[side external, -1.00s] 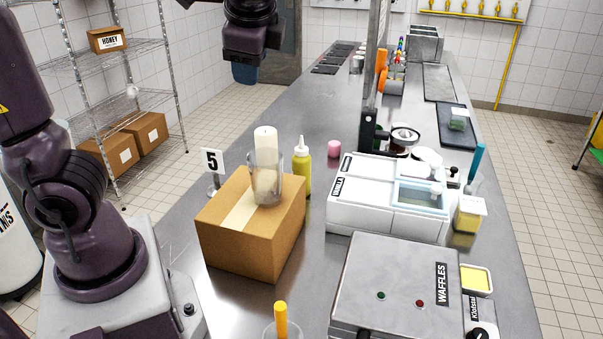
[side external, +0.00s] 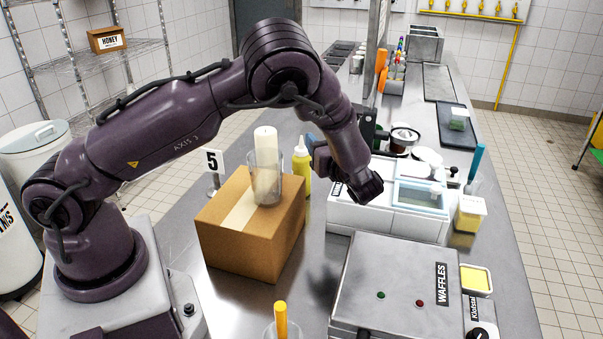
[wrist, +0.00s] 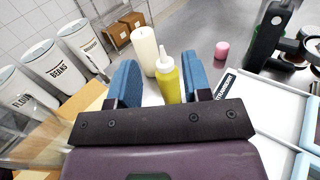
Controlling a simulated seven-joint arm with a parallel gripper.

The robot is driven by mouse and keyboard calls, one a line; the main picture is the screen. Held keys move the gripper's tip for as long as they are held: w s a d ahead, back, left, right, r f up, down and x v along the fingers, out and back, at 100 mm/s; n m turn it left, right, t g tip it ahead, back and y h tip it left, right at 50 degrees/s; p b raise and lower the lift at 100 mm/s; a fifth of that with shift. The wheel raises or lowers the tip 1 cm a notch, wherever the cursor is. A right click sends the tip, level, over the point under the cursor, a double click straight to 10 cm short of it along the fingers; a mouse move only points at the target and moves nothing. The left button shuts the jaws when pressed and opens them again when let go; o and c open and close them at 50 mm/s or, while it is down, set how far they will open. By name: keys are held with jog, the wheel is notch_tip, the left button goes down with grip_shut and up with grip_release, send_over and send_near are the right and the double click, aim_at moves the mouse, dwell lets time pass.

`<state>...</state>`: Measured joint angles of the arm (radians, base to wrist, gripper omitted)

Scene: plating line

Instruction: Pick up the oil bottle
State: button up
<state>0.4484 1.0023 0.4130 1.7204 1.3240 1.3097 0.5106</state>
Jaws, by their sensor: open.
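The oil bottle (side external: 301,168) is a yellow squeeze bottle with a white nozzle cap. It stands upright on the steel counter just behind the cardboard box. In the wrist view the bottle (wrist: 169,80) shows between the two blue fingers of my open gripper (wrist: 160,82), lined up with the gap. In the side view my gripper (side external: 318,155) is mostly hidden behind my wrist, close to the bottle's right side. I cannot tell whether the fingers are around the bottle or short of it. The bottle's lower part is hidden by the gripper body in the wrist view.
A number 5 sign (side external: 212,164) stands behind the box. A white container unit (side external: 385,212) and a waffle maker (side external: 395,290) are to the right. A pink cylinder (wrist: 222,50) stands beyond.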

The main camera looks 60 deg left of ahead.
send_near(302, 140)
jog(key=shift+w+a+f, duration=0.1)
jog(key=shift+w+a, duration=0.15)
jog(key=shift+a, duration=1.8)
jog(key=shift+w+a+r, duration=0.1)
jog(key=shift+w+a, duration=0.15)
jog(key=shift+a, duration=1.75)
jog(key=shift+w+a+f, duration=0.1)
jog(key=shift+w+a, duration=0.15)
jog(key=shift+a, duration=1.8)
jog(key=shift+c, duration=0.4)
grip_shut()
